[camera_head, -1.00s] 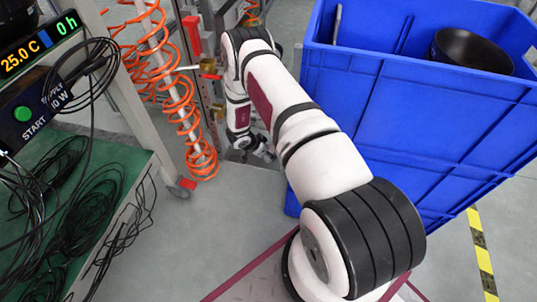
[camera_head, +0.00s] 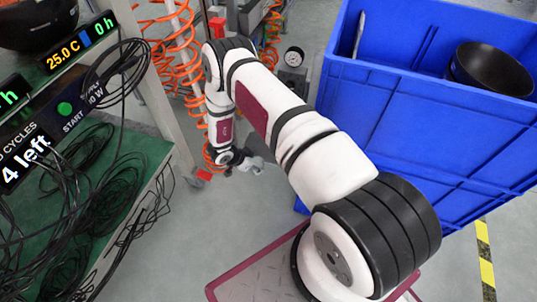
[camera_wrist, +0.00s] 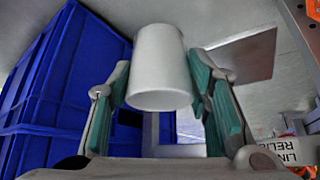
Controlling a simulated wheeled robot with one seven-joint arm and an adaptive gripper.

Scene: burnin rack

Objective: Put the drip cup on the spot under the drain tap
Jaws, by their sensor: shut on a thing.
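The drip cup (camera_wrist: 160,62) is a plain pale cup, held between the green-padded fingers of my gripper (camera_wrist: 162,82) in the wrist view. My gripper is shut on its sides. A red part (camera_head: 217,25) shows on the frame behind my arm.
A large blue crate (camera_head: 420,110) with a dark bowl (camera_head: 490,68) stands at right. A green-topped bench (camera_head: 130,150) with black cables is at left. Orange coiled hoses (camera_head: 185,55) and a pressure gauge (camera_head: 293,56) stand behind my arm.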

